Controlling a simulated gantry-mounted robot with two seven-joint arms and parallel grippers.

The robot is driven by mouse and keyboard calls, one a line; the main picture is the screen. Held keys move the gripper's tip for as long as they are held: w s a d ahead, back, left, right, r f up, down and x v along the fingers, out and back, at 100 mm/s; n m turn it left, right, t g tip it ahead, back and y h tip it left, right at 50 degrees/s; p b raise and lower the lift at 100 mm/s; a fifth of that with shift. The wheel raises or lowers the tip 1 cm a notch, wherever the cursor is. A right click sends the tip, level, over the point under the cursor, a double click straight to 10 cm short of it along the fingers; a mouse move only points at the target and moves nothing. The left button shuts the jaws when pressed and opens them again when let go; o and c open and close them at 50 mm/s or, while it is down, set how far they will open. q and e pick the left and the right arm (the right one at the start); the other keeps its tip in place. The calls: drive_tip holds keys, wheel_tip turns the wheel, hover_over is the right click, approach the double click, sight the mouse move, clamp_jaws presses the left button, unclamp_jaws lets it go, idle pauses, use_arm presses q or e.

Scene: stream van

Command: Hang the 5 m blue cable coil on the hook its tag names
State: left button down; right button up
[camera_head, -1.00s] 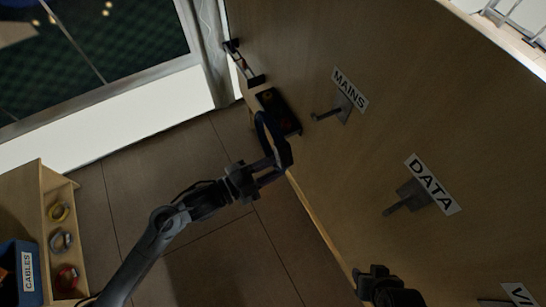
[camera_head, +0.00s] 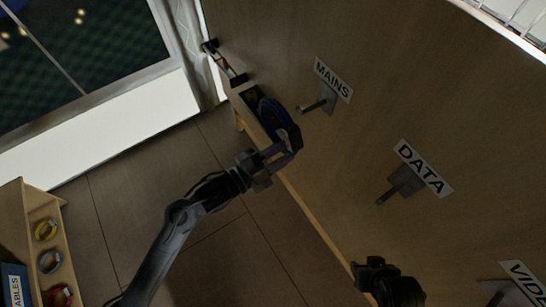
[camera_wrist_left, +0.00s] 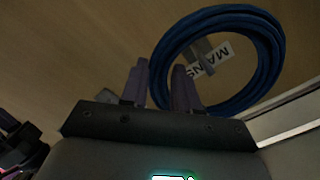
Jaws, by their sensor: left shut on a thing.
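My left gripper (camera_head: 276,160) is shut on the blue cable coil (camera_head: 285,120), seen nearly edge-on in the head view. In the left wrist view the coil (camera_wrist_left: 273,60) is a wide ring whose near-left part lies between the fingers of the left gripper (camera_wrist_left: 161,88). The MAINS hook (camera_head: 315,104) juts from the panel, just right of the coil, below the MAINS sign (camera_head: 333,79). Through the ring, the wrist view shows the MAINS sign (camera_wrist_left: 214,58). I cannot make out a tag on the coil. My right gripper (camera_head: 372,272) is low in the head view, its jaws unclear.
The DATA hook (camera_head: 389,195) and DATA sign (camera_head: 423,167) are farther right on the wooden panel (camera_head: 330,190). A partly cut-off sign starting VID (camera_head: 524,280) is at lower right. A shelf (camera_head: 23,215) with coloured coils stands at left. A small ledge (camera_head: 243,100) sits behind the coil.

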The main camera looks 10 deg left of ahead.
use_arm(q)
drive_tip(key=w+d+f+b, duration=0.2)
drive_tip(key=w+d+b, duration=0.3)
drive_tip(key=w+d, duration=0.2)
drive_tip(key=shift+d+f, duration=0.15)
drive_tip(key=shift+f, duration=0.1)
idle(0.8)
drive_tip(key=shift+f+b, duration=0.15)
drive_tip(key=shift+b, duration=0.15)
drive_tip(key=c, duration=0.8)
unclamp_jaws()
drive_tip(key=shift+o, duration=0.2)
drive_tip(key=shift+f, duration=0.1)
drive_tip(key=shift+s, duration=0.1)
